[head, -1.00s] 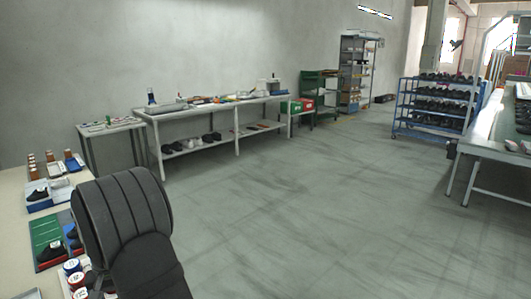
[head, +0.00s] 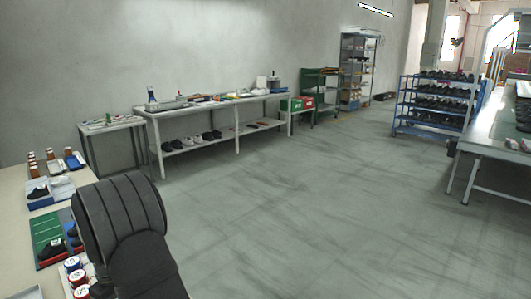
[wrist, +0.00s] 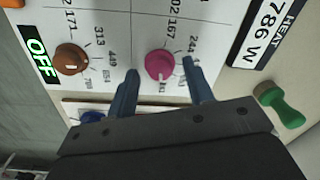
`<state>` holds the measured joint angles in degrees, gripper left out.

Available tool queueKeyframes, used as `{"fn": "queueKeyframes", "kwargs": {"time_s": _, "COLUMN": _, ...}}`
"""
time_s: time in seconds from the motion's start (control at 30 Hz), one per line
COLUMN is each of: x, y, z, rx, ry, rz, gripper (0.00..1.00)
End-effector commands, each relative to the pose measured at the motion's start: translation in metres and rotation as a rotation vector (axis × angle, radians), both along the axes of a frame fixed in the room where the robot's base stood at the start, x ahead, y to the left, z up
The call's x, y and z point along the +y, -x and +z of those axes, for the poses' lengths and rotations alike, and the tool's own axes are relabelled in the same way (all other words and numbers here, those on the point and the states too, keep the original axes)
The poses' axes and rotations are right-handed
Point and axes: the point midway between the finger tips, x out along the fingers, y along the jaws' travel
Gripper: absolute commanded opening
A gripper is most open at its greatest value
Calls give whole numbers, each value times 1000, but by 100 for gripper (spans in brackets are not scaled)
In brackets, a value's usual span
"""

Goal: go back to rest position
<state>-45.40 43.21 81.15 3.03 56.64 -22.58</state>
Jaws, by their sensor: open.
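My gripper (wrist: 160,72) is open in the wrist view, with two blue fingers pointing at a white control panel (wrist: 205,18). A pink knob (wrist: 159,65) shows between the fingertips, with a gap on both sides. I cannot tell how far the tips are from the panel. A brown knob (wrist: 71,58) sits to the left, beside a green "OFF" display (wrist: 38,50). In the head view my dark arm covers the lower left, and my gripper is hidden.
A green-handled object (wrist: 280,103) lies right of the panel. A bench (head: 14,200) at left holds shoes on trays and several small jars. Farther off are a wall table (head: 215,103), a blue shoe rack (head: 398,105) and open floor (head: 310,210).

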Motion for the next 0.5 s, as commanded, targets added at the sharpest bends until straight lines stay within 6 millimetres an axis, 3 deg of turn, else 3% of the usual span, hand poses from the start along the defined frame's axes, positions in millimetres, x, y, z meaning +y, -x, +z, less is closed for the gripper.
{"fn": "queueKeyframes", "kwargs": {"time_s": 0.03, "x": 0, "y": 0, "z": 0, "rx": 0, "ry": 0, "rz": 39, "gripper": 48}}
{"fn": "queueKeyframes", "kwargs": {"time_s": 0.2, "x": 0, "y": -2, "z": 39, "rx": -4, "ry": -3, "rz": 33, "gripper": 48}}
{"fn": "queueKeyframes", "kwargs": {"time_s": 0.5, "x": -1, "y": -4, "z": 91, "rx": -2, "ry": -2, "rz": 30, "gripper": 48}}
